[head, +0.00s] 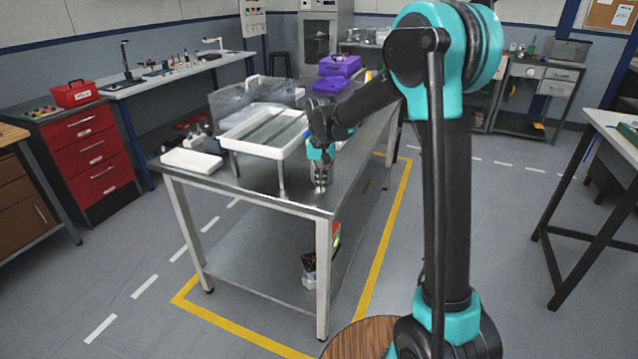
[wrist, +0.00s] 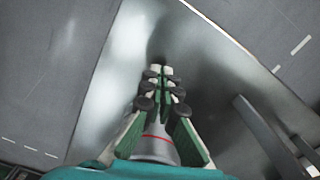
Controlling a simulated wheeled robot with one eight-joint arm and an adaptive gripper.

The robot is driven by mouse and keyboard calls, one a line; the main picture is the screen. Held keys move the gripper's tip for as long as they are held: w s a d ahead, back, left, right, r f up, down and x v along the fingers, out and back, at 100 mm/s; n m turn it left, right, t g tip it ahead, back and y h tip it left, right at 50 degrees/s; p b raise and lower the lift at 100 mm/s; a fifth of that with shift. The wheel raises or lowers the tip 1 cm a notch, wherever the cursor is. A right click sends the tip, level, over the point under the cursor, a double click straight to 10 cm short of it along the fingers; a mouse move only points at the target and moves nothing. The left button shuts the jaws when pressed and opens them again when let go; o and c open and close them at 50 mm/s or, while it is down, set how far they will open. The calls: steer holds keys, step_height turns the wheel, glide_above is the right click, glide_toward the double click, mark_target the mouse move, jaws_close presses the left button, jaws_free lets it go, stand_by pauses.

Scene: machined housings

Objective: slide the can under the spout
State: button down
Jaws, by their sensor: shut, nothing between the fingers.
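My gripper (head: 320,187) points down at the metal table top (head: 245,188), close to its near right corner. In the wrist view its fingers (wrist: 160,72) are together, with nothing between the tips. A grey rounded part with a red line (wrist: 156,146) shows between the finger bases; I cannot tell whether it belongs to my gripper. I cannot make out a can for certain on the table top. A white-rimmed tray (head: 236,141) stands raised on legs, left of my gripper. No spout can be clearly told apart in either view.
A shallow white tray (head: 191,161) lies at the table's left end. Clear bins (head: 238,103) and purple cases (head: 338,66) stand farther back. A small dark and white item (head: 309,270) is under the table top. The near table strip is bare.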

step_height(320, 180, up, 10)
steer(key=shift+s, duration=0.2)
stand_by(0.3)
